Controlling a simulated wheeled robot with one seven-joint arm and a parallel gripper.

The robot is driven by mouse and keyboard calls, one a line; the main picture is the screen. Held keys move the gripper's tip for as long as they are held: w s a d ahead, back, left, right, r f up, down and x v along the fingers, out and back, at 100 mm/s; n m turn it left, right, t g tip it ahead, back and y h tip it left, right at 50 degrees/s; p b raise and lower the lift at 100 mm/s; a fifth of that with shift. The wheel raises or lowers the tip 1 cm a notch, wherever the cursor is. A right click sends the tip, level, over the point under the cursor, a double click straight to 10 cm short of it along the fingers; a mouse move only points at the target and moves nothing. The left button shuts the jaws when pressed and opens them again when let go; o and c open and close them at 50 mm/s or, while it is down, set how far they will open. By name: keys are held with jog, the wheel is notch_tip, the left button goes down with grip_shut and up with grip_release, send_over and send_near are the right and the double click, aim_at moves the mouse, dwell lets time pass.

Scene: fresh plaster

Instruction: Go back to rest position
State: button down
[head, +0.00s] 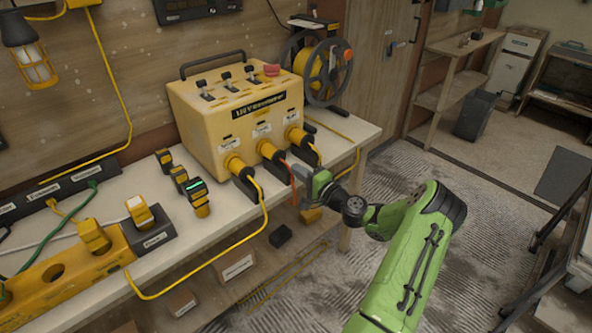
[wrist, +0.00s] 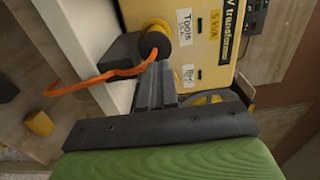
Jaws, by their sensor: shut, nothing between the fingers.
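My gripper (head: 299,171) is at the end of my green arm, in front of the lower right of the yellow transformer box (head: 215,128). In the wrist view its two dark fingers (wrist: 155,84) are together with nothing held between them. Their tips are close to a dark plug (wrist: 154,46) with an orange cable (wrist: 100,79); I cannot tell whether they touch it. The transformer (wrist: 208,60) fills the upper middle of that view. In the head view, yellow plugs (head: 236,164) sit in the sockets along the box's lower front.
The white workbench (head: 345,128) carries a cable reel (head: 327,72), several loose yellow-black plugs (head: 180,180) and a yellow power strip (head: 75,268). A yellow cable (head: 266,215) loops over the front edge. Open floor (head: 400,160) lies to the right of the bench.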

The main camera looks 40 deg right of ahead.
jog(key=s, duration=0.7)
jog(key=shift+s+d+f, duration=0.2)
jog(key=shift+s, duration=0.1)
jog(key=w+a+r+n+g+y+p, duration=0.1)
jog(key=a+r+n+g+y, duration=0.35)
jog(key=a, duration=0.65)
jog(key=w+a+r+n+g+y+p, duration=0.1)
jog(key=a+n+g+p, duration=0.1)
jog(key=a+n+g, duration=0.7)
jog(key=s+a+r+n+h+p, duration=0.1)
jog(key=s+a+r+n+h, duration=0.25)
jog(key=s+a+r, duration=0.45)
jog(key=s+a+r+h, duration=0.1)
jog(key=s+r, duration=0.2)
jog(key=s, duration=0.4)
jog(key=s+a+r+t+h+p, duration=0.1)
jog(key=s+r, duration=0.2)
jog(key=s, duration=0.4)
jog(key=shift+s+a+n+h, duration=0.25)
jog(key=shift+n+h, duration=0.05)
